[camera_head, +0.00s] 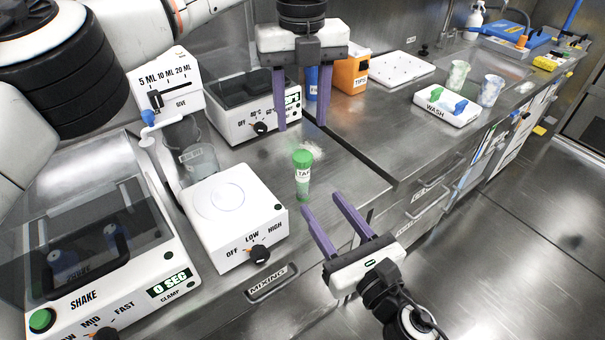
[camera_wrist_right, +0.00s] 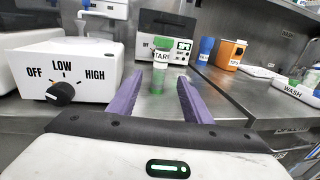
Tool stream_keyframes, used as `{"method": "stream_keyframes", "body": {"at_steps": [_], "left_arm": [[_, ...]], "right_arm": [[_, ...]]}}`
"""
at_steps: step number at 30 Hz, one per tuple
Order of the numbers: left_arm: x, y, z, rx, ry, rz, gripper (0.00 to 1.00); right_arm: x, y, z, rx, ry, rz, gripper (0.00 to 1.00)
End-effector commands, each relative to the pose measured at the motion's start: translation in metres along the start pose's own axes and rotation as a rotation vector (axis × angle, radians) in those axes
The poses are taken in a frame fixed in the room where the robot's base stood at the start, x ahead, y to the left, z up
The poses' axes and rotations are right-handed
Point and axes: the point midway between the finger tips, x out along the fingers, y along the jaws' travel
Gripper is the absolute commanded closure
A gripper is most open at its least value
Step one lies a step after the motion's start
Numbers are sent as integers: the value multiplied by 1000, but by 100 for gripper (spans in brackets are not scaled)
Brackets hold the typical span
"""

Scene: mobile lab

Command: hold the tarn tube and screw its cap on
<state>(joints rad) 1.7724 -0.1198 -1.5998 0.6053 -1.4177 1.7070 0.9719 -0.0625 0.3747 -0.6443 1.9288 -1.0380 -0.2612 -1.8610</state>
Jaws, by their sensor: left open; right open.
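The tarn tube (camera_head: 302,187) stands upright on the steel bench in the head view, with a white label and its green cap (camera_head: 303,158) sitting on top. In the right wrist view the tube (camera_wrist_right: 161,75) stands ahead, beyond the fingertips, and its green cap (camera_wrist_right: 163,42) shows there too. My left gripper (camera_head: 300,128) is open and empty, pointing down above and behind the tube. My right gripper (camera_head: 322,203) is open and empty at the bench's front edge, its fingers pointing toward the tube without touching it. Whether the cap is threaded on, I cannot tell.
A white mixing plate (camera_head: 222,205) with a knob stands left of the tube. A heater box (camera_head: 245,110), a blue tube (camera_head: 311,82) and an orange tips box (camera_head: 351,73) are behind. A white WASH rack (camera_head: 447,104) stands to the right. Bench around the tube is clear.

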Motion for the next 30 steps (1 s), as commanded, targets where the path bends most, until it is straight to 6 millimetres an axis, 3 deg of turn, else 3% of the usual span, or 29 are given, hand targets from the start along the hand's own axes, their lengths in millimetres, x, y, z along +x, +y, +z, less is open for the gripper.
{"method": "stream_keyframes", "body": {"at_steps": [11, 24, 30], "left_arm": [[1, -1, -1, 3, 2, -4, 55], [1, -1, -1, 4, 3, -5, 55], [1, -1, -1, 4, 3, -5, 55]], "right_arm": [[9, 0, 0, 6, -1, -1, 55], [82, 0, 1, 7, -1, -1, 55], [100, 0, 0, 7, 0, -1, 55]]}}
